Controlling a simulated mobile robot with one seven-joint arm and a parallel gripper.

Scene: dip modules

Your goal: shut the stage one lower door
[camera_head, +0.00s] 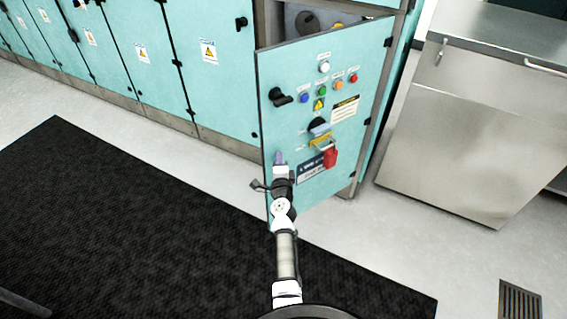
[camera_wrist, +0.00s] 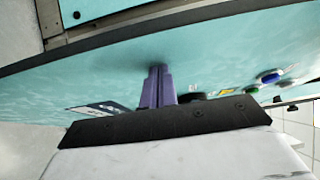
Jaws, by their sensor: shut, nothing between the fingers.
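The stage one lower door (camera_head: 301,62) is a turquoise panel standing ajar, hinged on its right side in the head view. It carries a black handle (camera_head: 281,97), coloured buttons, a warning label and a red padlock (camera_head: 330,158). My gripper (camera_head: 280,158) is at the lower left part of the door's outer face. In the wrist view the door (camera_wrist: 110,85) fills most of the picture. The purple fingers (camera_wrist: 158,72) are together, with nothing between them, and their tips look to be at or very near the panel. I cannot tell whether they touch.
A row of closed turquoise cabinets (camera_head: 140,50) runs to the left. A steel cabinet (camera_head: 460,140) stands to the right. A black mat (camera_head: 130,220) covers the floor in front, with a floor grate (camera_head: 520,300) at the lower right.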

